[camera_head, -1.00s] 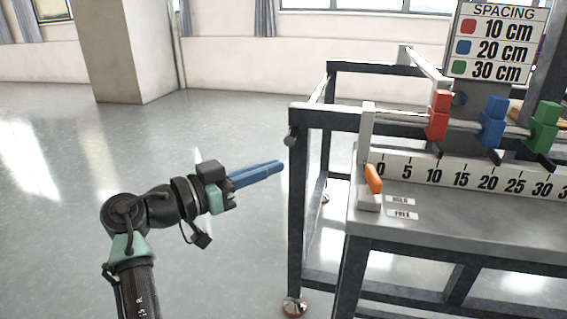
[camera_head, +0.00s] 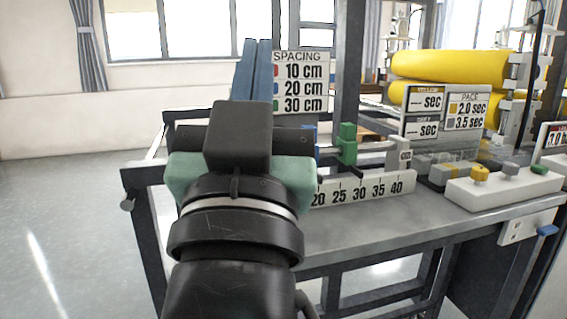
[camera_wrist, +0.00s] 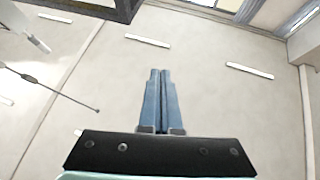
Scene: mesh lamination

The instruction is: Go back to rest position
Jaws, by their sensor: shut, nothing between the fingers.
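My gripper (camera_head: 257,48) has long blue fingers that point up in the head view, in front of the bench and left of the spacing sign. The fingers lie side by side, shut, with nothing between them. In the wrist view my gripper (camera_wrist: 160,75) also shows closed and empty, pointing at the ceiling. My wrist and forearm fill the lower left middle of the head view and hide the left part of the bench, including the low end of the ruler.
The bench (camera_head: 370,235) carries a ruler (camera_head: 360,190), a green slider (camera_head: 347,145) on a rail, a spacing sign (camera_head: 300,80) and a pace sign (camera_head: 465,110). A control box (camera_head: 500,190) and yellow rolls (camera_head: 450,66) are at the right. Open floor (camera_head: 60,220) lies left.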

